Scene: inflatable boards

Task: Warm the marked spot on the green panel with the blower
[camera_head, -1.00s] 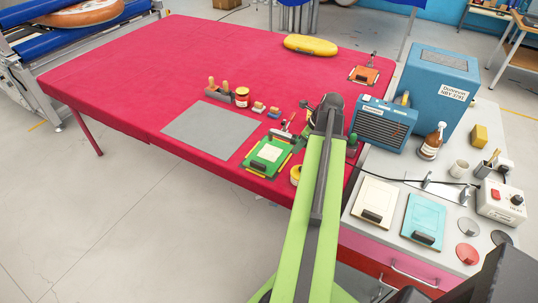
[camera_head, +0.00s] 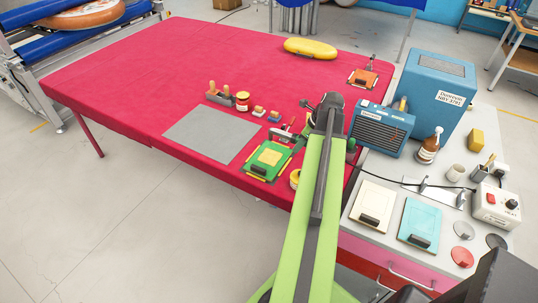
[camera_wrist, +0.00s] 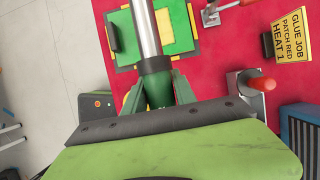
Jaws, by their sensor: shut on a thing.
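The green panel (camera_head: 256,171) lies near the front edge of the red table, with a yellow marked spot (camera_head: 270,157) in its middle. In the wrist view the green panel (camera_wrist: 197,47) is at the top, and its yellow spot (camera_wrist: 176,22) shows partly behind and right of a nozzle. My gripper (camera_wrist: 158,92) is shut on the blower (camera_wrist: 147,32), which has a green body, dark collar and silver barrel. The barrel points over the panel; its tip is outside the wrist view. In the head view my arm largely hides the gripper and blower.
A grey mat (camera_head: 212,134) lies left of the panel. A yellow roll (camera_head: 295,178) is close on its right. A blue heater (camera_head: 381,130), cream panel (camera_head: 371,204) and cyan panel (camera_head: 421,221) occupy the right side. A yellow sign (camera_wrist: 292,36) stands near the blower. The table's left part is clear.

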